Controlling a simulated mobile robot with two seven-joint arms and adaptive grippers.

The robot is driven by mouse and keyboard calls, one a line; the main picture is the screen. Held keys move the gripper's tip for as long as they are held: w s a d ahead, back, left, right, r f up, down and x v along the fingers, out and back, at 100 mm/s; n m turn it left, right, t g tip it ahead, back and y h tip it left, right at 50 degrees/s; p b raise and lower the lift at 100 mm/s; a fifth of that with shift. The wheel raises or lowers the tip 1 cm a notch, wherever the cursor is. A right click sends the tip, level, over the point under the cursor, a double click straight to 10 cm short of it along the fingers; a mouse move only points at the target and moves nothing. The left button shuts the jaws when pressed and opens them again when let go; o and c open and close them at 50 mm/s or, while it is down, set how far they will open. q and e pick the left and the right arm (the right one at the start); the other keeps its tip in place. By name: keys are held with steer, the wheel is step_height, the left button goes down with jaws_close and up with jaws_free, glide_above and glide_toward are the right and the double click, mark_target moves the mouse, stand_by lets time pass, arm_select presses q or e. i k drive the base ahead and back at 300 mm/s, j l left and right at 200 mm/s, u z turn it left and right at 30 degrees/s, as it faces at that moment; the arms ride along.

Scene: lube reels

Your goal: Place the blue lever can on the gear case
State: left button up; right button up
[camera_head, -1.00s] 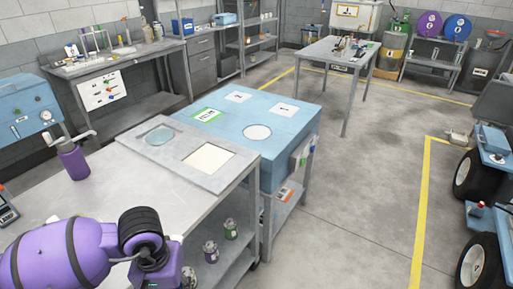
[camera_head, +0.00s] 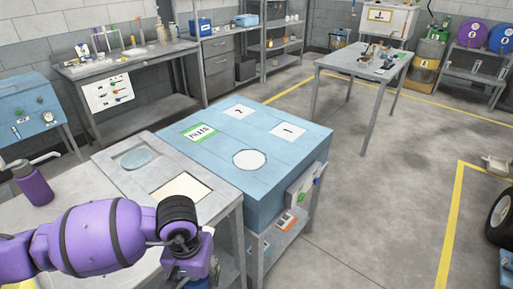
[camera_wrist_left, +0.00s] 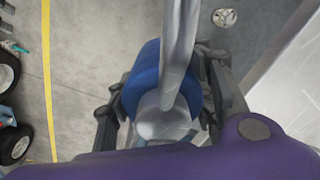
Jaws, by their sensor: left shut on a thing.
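The blue lever can (camera_wrist_left: 148,72) is held between the fingers of my left gripper (camera_wrist_left: 163,98) in the left wrist view. A pale lever or spout crosses in front of it, and floor shows beyond. In the head view, my left wrist hides most of the gripper and can at the bottom, beside the grey bench. A large light blue case (camera_head: 268,199), apparently the gear case, stands beyond the bench. Its top has a green-edged label, two numbered white labels and a round white patch (camera_head: 249,159). My right gripper is not in view.
The grey bench (camera_head: 113,176) carries a round bluish disc and a pale square inset. A cluttered workbench (camera_head: 125,60) is at the back. Open floor (camera_head: 375,190) lies right of the case.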

mark_target(281, 153)
steer(key=i+l+z, duration=0.1)
steer(key=i+l, duration=0.65)
